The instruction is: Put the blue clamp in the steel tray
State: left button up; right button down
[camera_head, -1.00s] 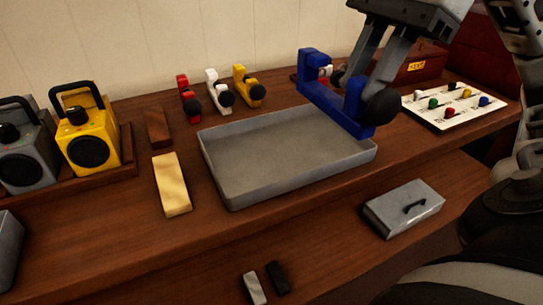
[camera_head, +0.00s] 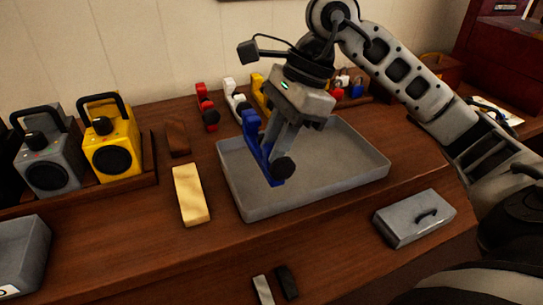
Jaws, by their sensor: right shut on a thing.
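The blue clamp (camera_head: 251,137) with its black knob is in my right gripper (camera_head: 279,155), which is shut on it. The clamp is at the left part of the steel tray (camera_head: 345,183), inside its outline in the picture. Its lower end is low over the tray floor; I cannot tell whether it touches. The tray is a shallow grey rectangular pan on the wooden bench. My left gripper is not in view.
Red (camera_head: 206,108), white (camera_head: 236,101) and yellow clamps stand behind the tray. A grey lidded box (camera_head: 414,218) is at right. A yellow block (camera_head: 190,194) and a brown block (camera_head: 177,138) lie left of the tray. Yellow (camera_head: 112,146) and grey (camera_head: 48,161) boxy devices stand further left.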

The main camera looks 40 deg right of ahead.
jog(key=f, duration=0.3)
jog(key=shift+w+a+f, duration=0.15)
jog(key=shift+w+a, duration=0.1)
jog(key=shift+w, duration=0.1)
jog(key=shift+f, duration=0.35)
jog(key=shift+f+b, duration=0.2)
jog(key=shift+b, duration=0.15)
jog(key=c, duration=1.3)
grip_release()
jog(key=shift+o, duration=0.2)
jog(key=shift+r, duration=0.15)
